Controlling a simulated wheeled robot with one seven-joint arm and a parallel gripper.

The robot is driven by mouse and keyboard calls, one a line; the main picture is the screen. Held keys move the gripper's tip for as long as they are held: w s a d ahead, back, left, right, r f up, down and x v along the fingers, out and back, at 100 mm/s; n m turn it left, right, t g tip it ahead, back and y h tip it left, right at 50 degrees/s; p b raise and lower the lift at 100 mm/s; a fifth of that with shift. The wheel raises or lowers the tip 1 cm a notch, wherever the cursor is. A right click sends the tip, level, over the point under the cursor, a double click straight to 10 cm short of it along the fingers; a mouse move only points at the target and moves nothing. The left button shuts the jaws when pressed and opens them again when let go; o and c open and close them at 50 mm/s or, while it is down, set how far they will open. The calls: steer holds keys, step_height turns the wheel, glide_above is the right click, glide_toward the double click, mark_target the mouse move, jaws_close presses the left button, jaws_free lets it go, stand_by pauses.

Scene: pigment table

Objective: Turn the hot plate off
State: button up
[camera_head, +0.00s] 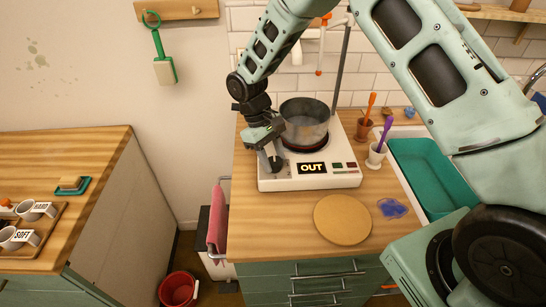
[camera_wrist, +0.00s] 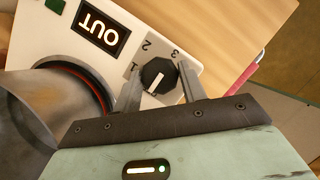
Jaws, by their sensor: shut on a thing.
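The white hot plate (camera_head: 318,181) stands on the wooden counter with a grey metal pot (camera_head: 304,125) on its dark ring. Its front sign (camera_head: 311,168) reads OUT; the sign (camera_wrist: 97,26) shows upside down in the wrist view. A black dial knob (camera_wrist: 159,75) with a white mark sits on a grey plate marked 1, 2 and 3. The white mark lies on the side away from the 2. My gripper (camera_wrist: 160,82) has its two fingers on either side of the knob, shut on it. In the head view my gripper (camera_head: 270,160) is at the hot plate's left front corner.
A round cork mat (camera_head: 342,219) and a blue spill-shaped piece (camera_head: 392,208) lie in front. A white mortar with a purple pestle (camera_head: 376,155) and a brown cup (camera_head: 364,129) stand right of the hot plate. A teal basin (camera_head: 432,172) is farther right. A pink towel (camera_head: 217,217) hangs at the left.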

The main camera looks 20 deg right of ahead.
steer(key=o, duration=1)
steer(key=shift+c, duration=0.2)
steer(key=b+v, duration=0.4)
steer(key=v, duration=1.3)
steer(key=shift+r, duration=0.25)
